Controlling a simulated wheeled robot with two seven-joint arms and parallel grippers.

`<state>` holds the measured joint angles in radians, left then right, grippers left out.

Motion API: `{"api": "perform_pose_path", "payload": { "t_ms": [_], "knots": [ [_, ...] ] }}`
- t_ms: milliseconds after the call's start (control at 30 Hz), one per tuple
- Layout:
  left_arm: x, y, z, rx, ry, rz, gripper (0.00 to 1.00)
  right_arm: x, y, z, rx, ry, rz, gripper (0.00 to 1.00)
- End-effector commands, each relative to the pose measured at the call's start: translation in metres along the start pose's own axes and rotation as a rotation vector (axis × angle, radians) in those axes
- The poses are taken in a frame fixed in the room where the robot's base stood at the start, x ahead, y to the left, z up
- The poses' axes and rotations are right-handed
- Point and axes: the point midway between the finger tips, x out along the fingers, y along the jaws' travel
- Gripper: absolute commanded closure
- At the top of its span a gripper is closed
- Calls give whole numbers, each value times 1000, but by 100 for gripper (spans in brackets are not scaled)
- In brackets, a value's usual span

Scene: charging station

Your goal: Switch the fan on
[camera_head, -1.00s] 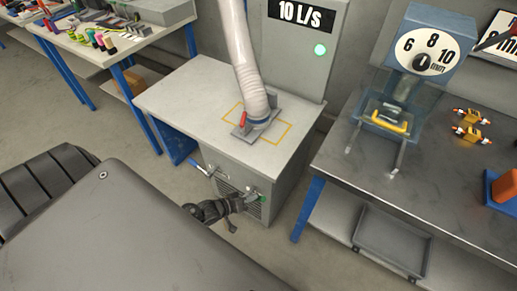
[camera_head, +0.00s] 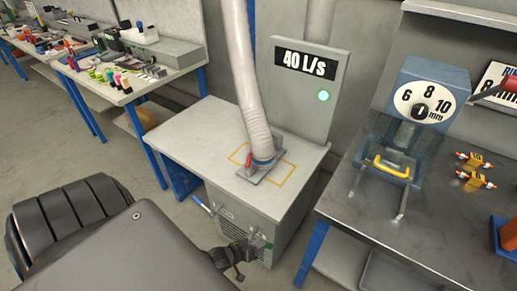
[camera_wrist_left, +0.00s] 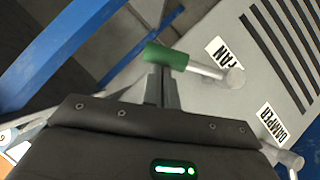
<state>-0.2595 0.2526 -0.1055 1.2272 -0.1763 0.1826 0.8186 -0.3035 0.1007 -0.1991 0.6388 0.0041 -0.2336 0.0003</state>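The fan lever with a green handle (camera_wrist_left: 165,57) shows beside the "FAN" label (camera_wrist_left: 222,52) in the left wrist view. My left gripper (camera_wrist_left: 161,88) has its fingers together, their tips right at the green handle, which lies across them. I cannot see the handle between the fingers. In the head view my left gripper (camera_head: 258,243) is at the front of the grey fan cabinet (camera_head: 225,222). The display (camera_head: 305,64) above reads 40 L/s, with a green light (camera_head: 323,96) lit. My right gripper is not in view.
A blue-handled lever (camera_head: 201,204) is left on the cabinet front; a "DAMPER" label (camera_wrist_left: 270,125) shows in the wrist view. A hose (camera_head: 247,90) stands on the cabinet top. A metal workbench (camera_head: 400,228) is at right and a tool table (camera_head: 130,90) at left.

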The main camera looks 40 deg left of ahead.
Motion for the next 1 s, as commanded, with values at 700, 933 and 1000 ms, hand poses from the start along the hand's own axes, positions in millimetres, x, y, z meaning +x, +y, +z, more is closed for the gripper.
{"api": "perform_pose_path", "payload": {
  "t_ms": [700, 933, 1000],
  "knots": [
    [-77, 9, -29, 4, -6, 6, 100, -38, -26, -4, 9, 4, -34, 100],
    [-111, 10, -30, 4, -4, 6, 100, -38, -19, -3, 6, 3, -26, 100],
    [-117, 10, -29, 3, -4, 6, 100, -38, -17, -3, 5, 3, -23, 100]
  ]
}}
